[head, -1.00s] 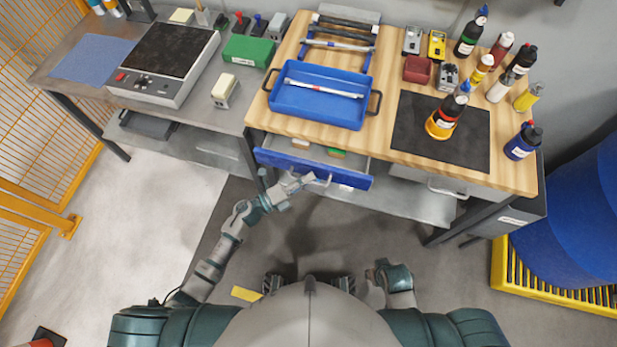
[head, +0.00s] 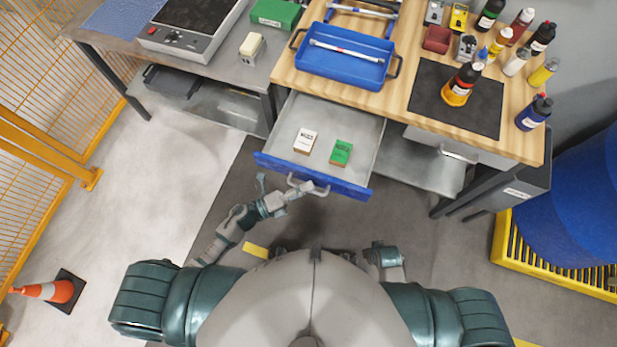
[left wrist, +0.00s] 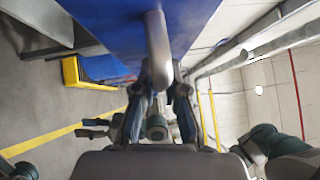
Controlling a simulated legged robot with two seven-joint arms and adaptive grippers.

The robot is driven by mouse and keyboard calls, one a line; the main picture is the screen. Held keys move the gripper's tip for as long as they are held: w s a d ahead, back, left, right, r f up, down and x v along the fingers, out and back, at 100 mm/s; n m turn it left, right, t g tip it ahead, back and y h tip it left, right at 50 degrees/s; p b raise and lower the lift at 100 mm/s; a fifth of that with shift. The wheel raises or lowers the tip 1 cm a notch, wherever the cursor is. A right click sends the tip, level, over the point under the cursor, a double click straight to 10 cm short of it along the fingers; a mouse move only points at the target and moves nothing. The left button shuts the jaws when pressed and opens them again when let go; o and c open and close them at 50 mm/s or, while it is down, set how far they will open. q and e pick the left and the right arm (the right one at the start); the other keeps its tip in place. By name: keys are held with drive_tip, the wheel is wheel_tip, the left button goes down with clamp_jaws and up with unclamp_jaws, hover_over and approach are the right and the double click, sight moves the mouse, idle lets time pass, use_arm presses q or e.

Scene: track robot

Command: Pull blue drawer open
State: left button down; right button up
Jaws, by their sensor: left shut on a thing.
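The blue-fronted drawer (head: 348,190) under the wooden bench is pulled well out, its grey inside showing. A white box (head: 305,141) and a green box (head: 341,152) lie in it. My left gripper (head: 298,187) is at the drawer front, shut on the grey bar handle (head: 318,191). In the left wrist view the handle (left wrist: 158,45) runs between the fingers of the left gripper (left wrist: 166,88), in front of the blue drawer face (left wrist: 105,25). My right arm (head: 384,256) is low beside my body, away from the drawer; its fingers cannot be made out.
The wooden bench top (head: 395,100) holds a blue tray (head: 345,68), a black mat (head: 480,112) and several bottles. A second, grey-fronted drawer (head: 430,143) is shut to the right. A blue barrel (head: 575,225) stands at right.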

use_arm(q)
drive_tip(key=shift+a+f, duration=0.15)
drive_tip(key=shift+f, duration=0.15)
drive_tip(key=c, duration=1.5)
unclamp_jaws()
drive_tip(key=shift+r, duration=0.15)
drive_tip(key=shift+a, duration=0.15)
drive_tip(key=v, duration=1.2)
